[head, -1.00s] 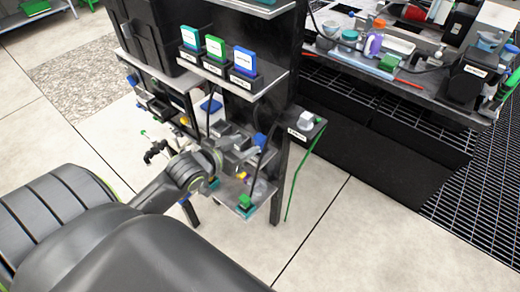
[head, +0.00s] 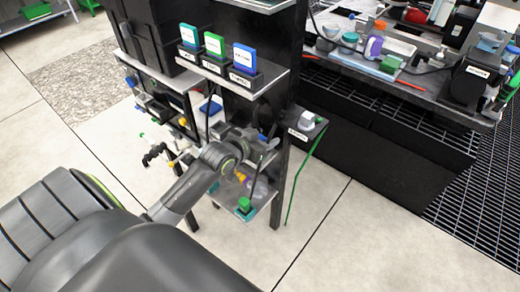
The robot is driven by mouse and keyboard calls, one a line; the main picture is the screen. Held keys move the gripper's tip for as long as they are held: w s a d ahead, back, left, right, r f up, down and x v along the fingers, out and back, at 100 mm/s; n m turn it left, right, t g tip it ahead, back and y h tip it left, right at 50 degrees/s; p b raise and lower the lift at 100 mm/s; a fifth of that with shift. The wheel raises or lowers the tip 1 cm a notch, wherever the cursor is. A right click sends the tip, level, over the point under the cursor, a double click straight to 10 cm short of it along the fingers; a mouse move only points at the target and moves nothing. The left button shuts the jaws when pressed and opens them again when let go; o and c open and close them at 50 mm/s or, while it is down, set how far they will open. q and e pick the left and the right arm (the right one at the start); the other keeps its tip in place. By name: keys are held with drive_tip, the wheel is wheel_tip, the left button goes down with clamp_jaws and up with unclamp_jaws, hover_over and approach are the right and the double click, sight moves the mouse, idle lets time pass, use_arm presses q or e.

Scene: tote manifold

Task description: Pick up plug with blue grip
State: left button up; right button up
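A small blue piece (head: 262,137), which may be the plug with the blue grip, shows at the right of the lower shelf unit, mostly covered by my arm. A green-gripped piece (head: 244,204) stands on the low shelf's front corner. My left arm reaches in from the lower left, and its wrist is in front of the shelf. My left gripper (head: 256,144) is at the far end of it, close to the blue piece. Its fingers are too small and cluttered to tell open from shut or whether they touch anything. My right gripper is not in view.
Teal, green and blue boxes (head: 244,58) stand in labelled holders on the upper shelf (head: 255,86). A labelled bracket with a grey-white piece (head: 306,120) juts out at right. A cluttered bench (head: 440,97) stands at back right. The floor (head: 340,240) in front is clear.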

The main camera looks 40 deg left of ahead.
use_arm(q)
drive_tip(key=shift+c, duration=0.4)
drive_tip(key=c, duration=1)
drive_tip(key=shift+r, duration=0.1)
